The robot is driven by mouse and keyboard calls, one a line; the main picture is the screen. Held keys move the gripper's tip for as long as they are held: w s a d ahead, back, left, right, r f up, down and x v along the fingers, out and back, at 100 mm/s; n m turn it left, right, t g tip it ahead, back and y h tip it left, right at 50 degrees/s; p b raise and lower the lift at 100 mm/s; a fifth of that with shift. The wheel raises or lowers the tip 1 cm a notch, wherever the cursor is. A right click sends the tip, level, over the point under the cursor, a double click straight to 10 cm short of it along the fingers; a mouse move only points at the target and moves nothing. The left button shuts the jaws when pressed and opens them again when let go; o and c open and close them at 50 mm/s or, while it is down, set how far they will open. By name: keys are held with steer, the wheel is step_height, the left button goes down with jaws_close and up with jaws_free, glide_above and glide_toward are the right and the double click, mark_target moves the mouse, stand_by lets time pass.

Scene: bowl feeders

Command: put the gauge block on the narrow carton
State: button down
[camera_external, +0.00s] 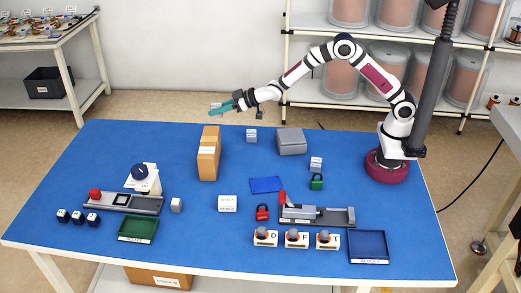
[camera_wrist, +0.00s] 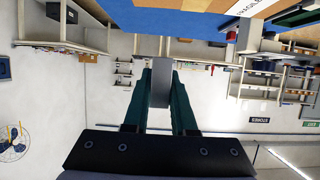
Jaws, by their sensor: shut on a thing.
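My gripper (camera_external: 218,108) has teal fingers and is held in the air, above and slightly behind the narrow carton. In the wrist view, the gripper (camera_wrist: 160,85) is shut on a plain grey block, the gauge block (camera_wrist: 159,86), which sits between the fingertips. In the external view the block is small and hard to make out at the fingertips. The narrow carton (camera_external: 208,163) is a tall brown box standing upright on the blue table, with a white label. Part of a carton with a label reading FRAGILE (camera_wrist: 253,9) shows at the wrist view's top edge.
On the blue table (camera_external: 100,160), a small grey cube (camera_external: 251,135) and a larger grey box (camera_external: 291,141) stand right of the carton.

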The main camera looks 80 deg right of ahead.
glide_above(209, 141)
step_height(209, 141, down, 3)
steer(key=shift+d+f, duration=0.1)
steer(key=shift+f, duration=0.45)
step_height(209, 141, down, 3)
steer(key=shift+f, duration=0.2)
steer(key=shift+f, duration=0.15)
steer(key=c, duration=0.7)
jaws_free()
steer(key=shift+c, duration=0.2)
